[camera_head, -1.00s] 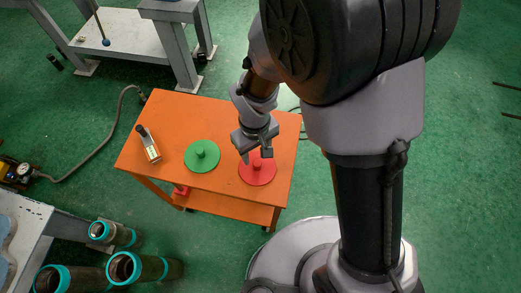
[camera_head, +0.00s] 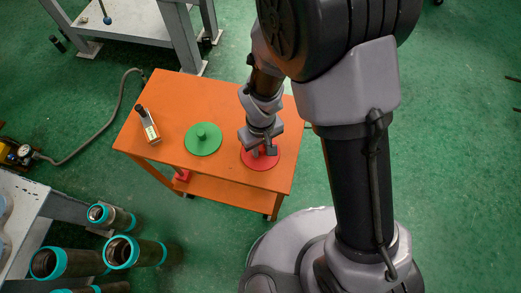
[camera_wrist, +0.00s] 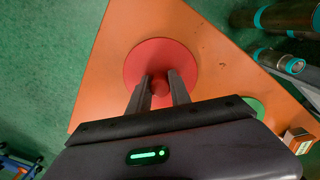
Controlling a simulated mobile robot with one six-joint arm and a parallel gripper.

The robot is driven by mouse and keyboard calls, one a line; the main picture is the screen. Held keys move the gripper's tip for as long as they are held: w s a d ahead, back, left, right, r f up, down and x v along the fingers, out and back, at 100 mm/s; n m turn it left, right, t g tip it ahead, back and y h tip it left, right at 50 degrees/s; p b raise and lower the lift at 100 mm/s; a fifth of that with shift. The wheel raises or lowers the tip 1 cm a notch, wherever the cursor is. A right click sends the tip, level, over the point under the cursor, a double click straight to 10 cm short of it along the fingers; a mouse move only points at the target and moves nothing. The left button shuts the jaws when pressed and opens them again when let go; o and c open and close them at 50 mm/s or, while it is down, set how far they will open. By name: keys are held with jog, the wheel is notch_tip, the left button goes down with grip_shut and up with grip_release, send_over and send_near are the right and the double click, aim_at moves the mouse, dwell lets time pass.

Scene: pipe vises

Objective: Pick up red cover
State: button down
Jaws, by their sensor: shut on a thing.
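The red cover (camera_head: 262,157) is a flat round disc with a knob in its middle. It lies on the orange table (camera_head: 225,178) near the right edge. My gripper (camera_head: 262,150) is over it from above and hides part of it. In the wrist view the red cover (camera_wrist: 150,58) lies ahead, and my gripper (camera_wrist: 160,82) has its two fingers on either side of the red knob, shut on it. The disc appears to rest on the tabletop.
A green cover (camera_head: 203,139) with a knob lies left of the red one. A small boxy tool (camera_head: 148,126) stands at the table's left. Pipes with teal ends (camera_head: 125,252) are at the lower left. A grey bench (camera_head: 125,18) is behind.

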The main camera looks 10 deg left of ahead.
jog(key=shift+r+p, duration=0.35)
jog(key=shift+r, duration=0.2)
notch_tip(320, 180, up, 3)
jog(key=shift+f+p, duration=0.15)
jog(key=shift+p, duration=0.6)
jog(key=s+a+r+p, duration=0.1)
jog(key=s+a, duration=0.2)
jog(key=s, duration=0.5)
jog(key=s+a+p, duration=0.1)
jog(key=s+a, duration=0.1)
jog(key=s, duration=0.5)
jog(key=m+b, duration=0.1)
jog(key=m, duration=0.3)
send_near(261, 147)
notch_tip(261, 147, down, 3)
jog(key=d, duration=0.3)
jog(key=w+d+r+m, duration=0.2)
jog(key=w+d, duration=0.2)
jog(key=d, duration=0.4)
jog(key=w+d+r+m, duration=0.2)
jog(key=w+d, duration=0.3)
jog(key=d, duration=0.4)
jog(key=shift+w+r+b, duration=0.15)
jog(key=shift+r+b, duration=0.15)
jog(key=shift+r, duration=0.25)
